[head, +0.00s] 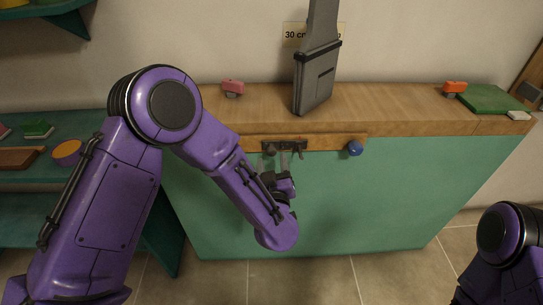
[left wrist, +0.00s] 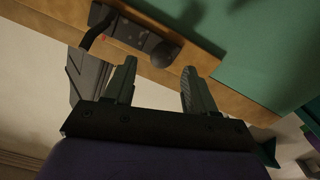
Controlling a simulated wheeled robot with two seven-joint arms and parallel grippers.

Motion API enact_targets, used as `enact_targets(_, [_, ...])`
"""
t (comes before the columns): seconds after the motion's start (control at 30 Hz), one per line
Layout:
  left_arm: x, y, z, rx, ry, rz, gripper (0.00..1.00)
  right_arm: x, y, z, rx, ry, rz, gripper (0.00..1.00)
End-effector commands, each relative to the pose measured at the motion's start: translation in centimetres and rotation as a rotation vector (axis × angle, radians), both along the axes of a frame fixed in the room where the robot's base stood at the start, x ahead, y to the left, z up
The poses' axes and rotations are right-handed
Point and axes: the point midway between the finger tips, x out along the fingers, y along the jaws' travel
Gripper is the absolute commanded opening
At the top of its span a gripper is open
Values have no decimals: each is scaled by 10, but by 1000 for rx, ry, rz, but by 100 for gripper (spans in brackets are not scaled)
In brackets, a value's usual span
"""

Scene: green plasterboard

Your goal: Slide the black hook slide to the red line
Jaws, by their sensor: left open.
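The black hook slide (head: 285,146) sits on the wooden rail on the front of the green counter. In the left wrist view it is a dark plate with a curved hook and a round dark knob (left wrist: 165,54). My left gripper (head: 271,163) is just in front of and below the slide. Its open fingers (left wrist: 160,67) point at the rail, with the knob beyond the gap between them; contact cannot be told. A tiny red mark (left wrist: 103,37) shows by the plate; I cannot tell whether it is the red line. My right gripper is out of view.
The wooden rail (head: 325,142) carries a blue knob (head: 355,148) to the right of the slide. On the wooden counter top (head: 400,105) are a grey upright device (head: 315,80), small pink and orange objects and a green board (head: 490,99). Teal shelves stand left.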

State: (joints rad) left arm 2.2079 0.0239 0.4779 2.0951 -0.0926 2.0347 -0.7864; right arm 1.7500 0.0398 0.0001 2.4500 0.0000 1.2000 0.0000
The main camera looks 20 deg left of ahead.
Motion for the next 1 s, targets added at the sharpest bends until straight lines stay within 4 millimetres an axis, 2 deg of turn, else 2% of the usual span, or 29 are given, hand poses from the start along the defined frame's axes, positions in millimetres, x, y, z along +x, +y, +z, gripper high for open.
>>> enact_targets(0.1, [-27, -11, -1, 2, -1, -5, 56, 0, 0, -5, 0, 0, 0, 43])
enact_targets(0.3, [-55, -21, -1, 2, 0, -1, 56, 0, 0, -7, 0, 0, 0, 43])
enact_targets(0.87, [-59, -22, 0, -6, -3, 1, 56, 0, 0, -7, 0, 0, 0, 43])
enact_targets(0.97, [-56, -34, -8, -76, 18, -68, 56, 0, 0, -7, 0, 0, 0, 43])
enact_targets(1.0, [-56, -40, -19, -110, 57, -122, 56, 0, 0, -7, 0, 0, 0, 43])
